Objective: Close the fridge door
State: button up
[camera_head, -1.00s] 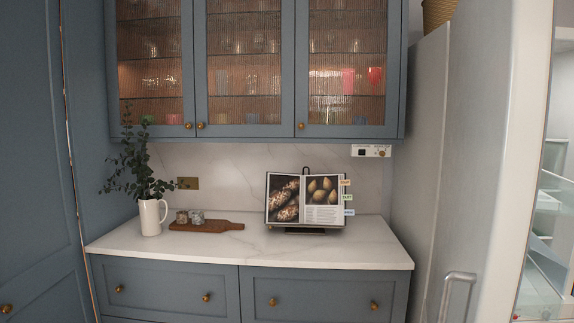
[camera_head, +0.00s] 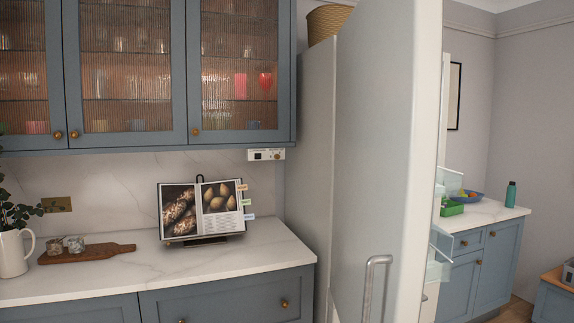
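The fridge door (camera_head: 375,150) stands open at the right of the counter, its pale outer face toward me and its edge to the right. A metal bar handle (camera_head: 375,285) is low on that face, cut by the bottom of the picture. Past the door's edge a few clear door shelves (camera_head: 440,245) show. The fridge's side (camera_head: 312,160) is behind the door, beside the wall cabinet. The fridge's inside is hidden by the door. My gripper is not in view.
A marble counter (camera_head: 120,275) with an open cookbook (camera_head: 202,210), a wooden board (camera_head: 85,254) and a white jug (camera_head: 14,253) lies to the left. A wicker basket (camera_head: 326,22) is on top of the fridge.

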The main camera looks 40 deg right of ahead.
aim_at(389, 53)
jog(key=z, duration=1.5)
jog(key=k, duration=0.55)
jog(key=u, duration=0.5)
jog(key=i, duration=0.6)
jog(key=z, duration=0.7)
